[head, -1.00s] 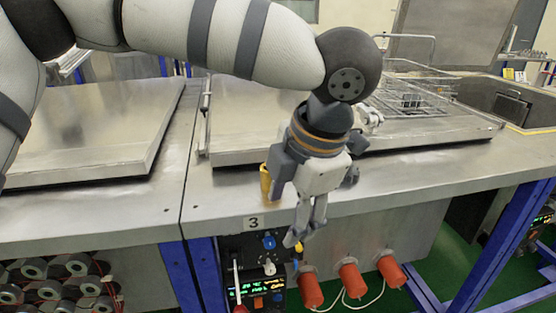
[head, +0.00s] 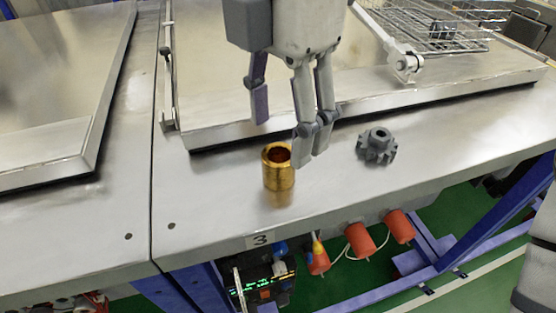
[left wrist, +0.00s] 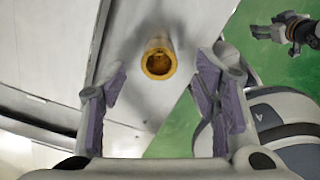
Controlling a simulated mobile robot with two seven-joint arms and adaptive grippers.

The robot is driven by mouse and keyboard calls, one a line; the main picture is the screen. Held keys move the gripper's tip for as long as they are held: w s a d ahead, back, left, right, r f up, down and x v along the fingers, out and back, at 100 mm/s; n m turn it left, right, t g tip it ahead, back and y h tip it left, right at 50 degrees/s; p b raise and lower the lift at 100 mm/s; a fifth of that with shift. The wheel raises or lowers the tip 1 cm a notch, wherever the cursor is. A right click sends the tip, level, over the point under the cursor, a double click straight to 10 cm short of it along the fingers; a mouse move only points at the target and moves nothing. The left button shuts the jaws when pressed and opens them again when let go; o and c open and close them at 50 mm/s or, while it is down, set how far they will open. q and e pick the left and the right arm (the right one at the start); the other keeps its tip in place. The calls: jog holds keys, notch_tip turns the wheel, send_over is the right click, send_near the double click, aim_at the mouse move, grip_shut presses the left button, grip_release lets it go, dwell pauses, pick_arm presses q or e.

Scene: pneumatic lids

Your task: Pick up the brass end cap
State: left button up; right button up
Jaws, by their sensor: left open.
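The brass end cap (head: 278,172) is a short golden cylinder with an open top. It stands upright on the metal bench top near the front edge. It also shows in the left wrist view (left wrist: 158,62), where I look into its round opening. My left gripper (head: 283,140) is open and empty, pointing down just above and beside the cap. In the left wrist view the cap lies between and beyond the left fingers (left wrist: 160,98). What looks like my right gripper (left wrist: 280,28) shows small at the upper right of that view, over the green floor, away from the cap.
A dark grey gear (head: 377,147) lies on the bench to the right of the cap. A large metal lid (head: 215,120) with a raised edge is behind it. Red cylinders (head: 360,240) stick out below the front edge. The bench left of the cap is clear.

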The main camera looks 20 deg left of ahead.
aim_at(279, 156)
pick_arm(q)
jog(key=f, duration=0.5)
jog(key=shift+s+a+f, duration=0.15)
jog(key=shift+s+f, duration=0.05)
grip_shut()
jog(key=shift+r, duration=0.1)
